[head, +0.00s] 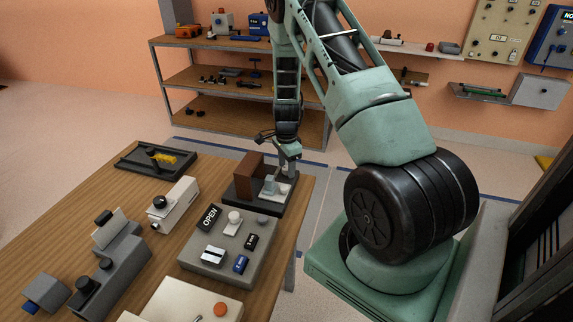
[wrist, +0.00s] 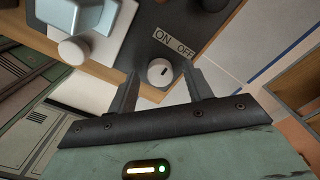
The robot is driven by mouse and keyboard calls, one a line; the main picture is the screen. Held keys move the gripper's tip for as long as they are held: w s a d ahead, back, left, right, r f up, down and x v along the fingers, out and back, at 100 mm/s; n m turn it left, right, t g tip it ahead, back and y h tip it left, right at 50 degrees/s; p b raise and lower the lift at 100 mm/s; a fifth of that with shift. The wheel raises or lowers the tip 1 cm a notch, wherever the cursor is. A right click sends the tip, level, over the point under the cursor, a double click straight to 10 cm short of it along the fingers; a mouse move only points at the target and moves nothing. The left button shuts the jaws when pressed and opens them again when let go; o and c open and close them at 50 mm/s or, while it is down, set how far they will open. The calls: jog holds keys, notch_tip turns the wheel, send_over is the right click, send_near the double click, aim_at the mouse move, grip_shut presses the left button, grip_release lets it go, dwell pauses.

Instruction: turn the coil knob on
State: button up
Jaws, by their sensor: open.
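The coil knob (wrist: 160,72) is a small round white dial on a dark panel (wrist: 150,15), with a short dark mark on its face. An ON label (wrist: 162,37) and an OFF label (wrist: 185,48) sit just above it in the wrist view. The mark is too small to tell surely which label it points to. My gripper (wrist: 160,85) is open, with one finger on either side of the knob; I cannot tell if they touch it. In the head view my gripper (head: 289,172) is over the dark-based unit (head: 240,193) at the table's far right corner.
A brown block (head: 251,176) and a grey-blue part (head: 270,185) stand on the same unit, close to my gripper. A grey panel with an OPEN sign (head: 209,218) is nearer on the wooden table (head: 220,162). Shelves (head: 230,86) stand behind.

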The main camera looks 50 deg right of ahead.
jog(key=c, duration=1)
jog(key=shift+o, duration=0.2)
jog(key=shift+n, duration=0.4)
jog(key=n+b, duration=0.1)
jog(key=n, duration=0.1)
jog(key=shift+n, duration=0.4)
jog(key=n+b, duration=0.1)
jog(key=n, duration=0.2)
jog(key=shift+n, duration=0.4)
jog(key=n+b, duration=0.1)
jog(key=n, duration=0.5)
jog(key=shift+n, duration=0.3)
